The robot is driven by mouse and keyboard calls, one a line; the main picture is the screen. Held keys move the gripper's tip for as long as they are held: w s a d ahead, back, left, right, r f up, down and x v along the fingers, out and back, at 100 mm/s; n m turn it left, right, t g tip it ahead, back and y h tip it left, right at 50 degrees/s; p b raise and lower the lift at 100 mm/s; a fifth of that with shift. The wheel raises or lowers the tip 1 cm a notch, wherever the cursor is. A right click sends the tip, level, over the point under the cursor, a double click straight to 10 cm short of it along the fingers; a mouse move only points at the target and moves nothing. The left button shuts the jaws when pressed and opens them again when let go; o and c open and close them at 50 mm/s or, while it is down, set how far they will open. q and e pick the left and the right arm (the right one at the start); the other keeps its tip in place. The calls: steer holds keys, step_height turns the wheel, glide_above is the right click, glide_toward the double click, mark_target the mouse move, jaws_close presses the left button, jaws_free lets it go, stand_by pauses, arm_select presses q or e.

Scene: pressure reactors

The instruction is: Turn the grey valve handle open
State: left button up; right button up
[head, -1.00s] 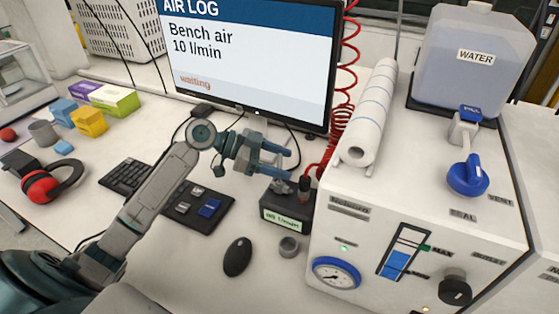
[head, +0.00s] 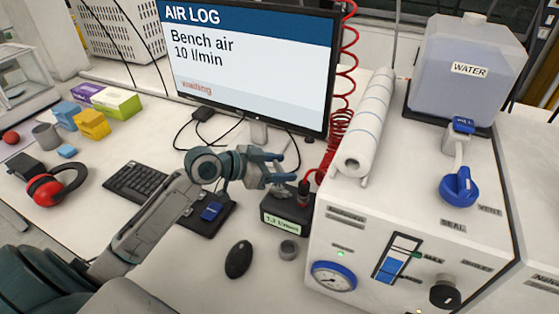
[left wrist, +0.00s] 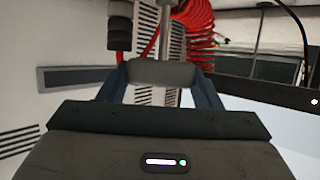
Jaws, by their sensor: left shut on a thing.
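The grey valve handle (left wrist: 160,73) shows in the left wrist view as a rounded grey bar between my two fingers. My left gripper (left wrist: 160,80) is shut on it. In the head view my left gripper (head: 284,168) is at the black valve box (head: 288,210), just left of its red hose fitting; the handle is largely hidden there by the fingers. The small display (head: 282,221) on the box's front shows a reading in l/min, too small to read surely. My right gripper is not in view.
The monitor (head: 255,60) behind reads "Bench air 10 l/min". A white reactor cabinet (head: 410,220) with a gauge stands close on the right, with a paper roll (head: 366,130) on top. A red coiled hose (head: 340,130) rises behind the box. A mouse (head: 239,258) lies in front.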

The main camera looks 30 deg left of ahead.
arm_select(q)
steer(key=n+t+y+p, duration=0.1)
steer(key=y+p, duration=0.1)
steer(key=n+y+p, duration=0.1)
steer(key=n+p, duration=0.1)
steer(key=n+t+y+p, duration=0.1)
steer(key=n+y+p, duration=0.1)
steer(key=p, duration=0.1)
steer(key=shift+d+r+t+y, duration=0.1)
steer(key=shift+r+t+y, duration=0.2)
steer(key=shift+f+n+y+p, duration=0.15)
steer(key=shift+n+y+p, duration=0.6)
steer(key=shift+n+y, duration=0.15)
steer(key=shift+f+n+y+p, duration=0.1)
steer(key=shift+n+y+p, duration=0.7)
steer(key=shift+y, duration=0.1)
steer(key=o, duration=1)
steer(key=shift+s, duration=0.1)
steer(key=shift+s, duration=0.3)
steer(key=b+v, duration=0.3)
steer(key=v, duration=0.7)
